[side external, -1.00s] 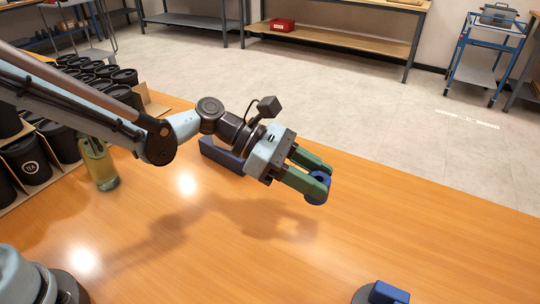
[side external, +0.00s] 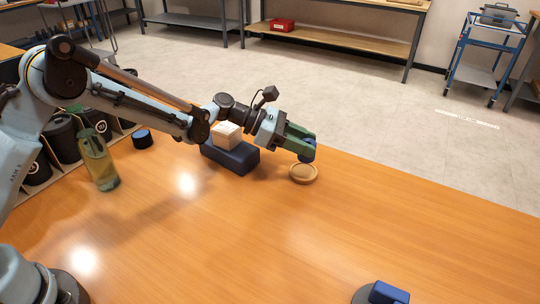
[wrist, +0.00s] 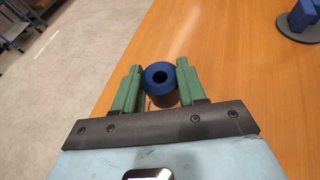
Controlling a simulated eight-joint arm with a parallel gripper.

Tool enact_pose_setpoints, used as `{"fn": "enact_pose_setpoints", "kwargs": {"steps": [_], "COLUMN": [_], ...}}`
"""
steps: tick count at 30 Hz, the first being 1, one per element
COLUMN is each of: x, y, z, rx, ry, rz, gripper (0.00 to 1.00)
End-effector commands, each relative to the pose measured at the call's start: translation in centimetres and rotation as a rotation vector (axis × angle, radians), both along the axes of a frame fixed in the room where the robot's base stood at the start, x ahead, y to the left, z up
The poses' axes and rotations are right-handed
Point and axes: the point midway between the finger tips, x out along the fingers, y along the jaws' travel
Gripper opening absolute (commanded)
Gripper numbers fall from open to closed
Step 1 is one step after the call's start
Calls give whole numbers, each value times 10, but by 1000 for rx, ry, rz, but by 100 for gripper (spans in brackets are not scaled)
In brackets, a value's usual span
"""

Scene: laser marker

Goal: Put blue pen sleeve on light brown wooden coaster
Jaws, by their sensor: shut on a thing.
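The blue pen sleeve (side external: 308,155) is a short dark blue ring-shaped piece between the green fingertips of my gripper (side external: 303,143). The light brown wooden coaster (side external: 303,174) is a small round dish on the table. In the side view the sleeve appears just above the coaster's far edge. I cannot tell the exact height gap. The coaster is not clearly seen in the wrist view.
A dark blue block (side external: 230,157) with a pale wooden block (side external: 228,136) on it stands left of the coaster. A green bottle (side external: 98,160), dark cups (side external: 62,138) and a dark blue cylinder (side external: 141,139) stand further left. A blue piece on a round base (side external: 388,293) is in front. The table's middle is clear.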

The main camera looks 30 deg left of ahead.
Motion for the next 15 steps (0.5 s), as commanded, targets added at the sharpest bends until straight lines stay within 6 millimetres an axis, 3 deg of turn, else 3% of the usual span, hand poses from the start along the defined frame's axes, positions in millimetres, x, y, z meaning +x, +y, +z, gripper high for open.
{"fn": "enact_pose_setpoints", "kwargs": {"steps": [5, 15], "x": [6, 5], "y": [4, 4], "z": [-8, -44], "rx": [0, -1], "ry": [-1, -1], "rz": [-1, -1], "gripper": [11, 11]}}
